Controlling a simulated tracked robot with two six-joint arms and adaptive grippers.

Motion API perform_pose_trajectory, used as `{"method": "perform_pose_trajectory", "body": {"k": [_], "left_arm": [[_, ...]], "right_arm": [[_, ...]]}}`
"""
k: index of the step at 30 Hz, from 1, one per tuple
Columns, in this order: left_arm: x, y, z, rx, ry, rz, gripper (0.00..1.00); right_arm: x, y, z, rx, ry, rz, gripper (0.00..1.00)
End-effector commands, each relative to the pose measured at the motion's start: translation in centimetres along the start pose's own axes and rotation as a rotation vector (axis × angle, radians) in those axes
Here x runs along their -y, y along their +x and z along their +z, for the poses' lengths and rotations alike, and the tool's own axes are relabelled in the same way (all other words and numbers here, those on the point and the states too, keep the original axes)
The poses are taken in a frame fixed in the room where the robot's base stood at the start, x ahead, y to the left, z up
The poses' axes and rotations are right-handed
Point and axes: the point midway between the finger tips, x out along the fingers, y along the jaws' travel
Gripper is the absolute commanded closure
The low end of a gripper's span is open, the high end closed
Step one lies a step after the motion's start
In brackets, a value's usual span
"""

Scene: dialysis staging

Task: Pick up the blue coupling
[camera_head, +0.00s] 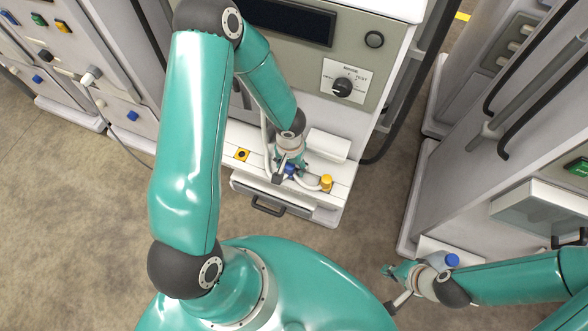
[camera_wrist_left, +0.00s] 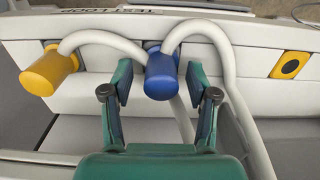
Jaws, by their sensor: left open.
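The blue coupling (camera_wrist_left: 161,82) is at the end of a white hose in the left wrist view, against the ledge of the machine. In the head view the blue coupling (camera_head: 291,170) is partly hidden by my left gripper (camera_head: 286,172). In the left wrist view my left gripper (camera_wrist_left: 158,72) is open, with one fingertip on each side of the coupling. A gap shows on the left; the right finger looks close, and I cannot tell if it touches. My right gripper (camera_head: 389,290) is at the lower right of the head view, apart from the coupling, its fingers spread.
A yellow square port (camera_head: 242,155) is on the ledge. A drawer handle (camera_head: 268,206) is below. A blue cap (camera_head: 452,260) is by my right arm.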

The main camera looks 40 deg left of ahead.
Motion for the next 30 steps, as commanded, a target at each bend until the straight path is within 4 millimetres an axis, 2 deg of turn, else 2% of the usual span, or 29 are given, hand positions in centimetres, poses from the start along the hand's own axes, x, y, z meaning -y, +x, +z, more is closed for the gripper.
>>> {"method": "perform_pose_trajectory", "body": {"k": [8, 19, 30], "left_arm": [[-0.01, 0.41, -0.03, -0.001, 0.0, 0.0, 0.41], [-0.04, 0.39, -0.03, -0.001, 0.002, 0.0, 1.0], [-0.09, 0.05, -0.07, -0.002, 0.003, 0.0, 1.0]], "right_arm": [[-0.02, 0.06, 0.01, 0.0, 0.0, 0.0, 1.0], [-0.02, 0.06, 0.01, 0.0, 0.0, 0.0, 1.0], [0.02, -0.04, 0.01, 0.0, 0.0, 0.0, 1.0]]}}
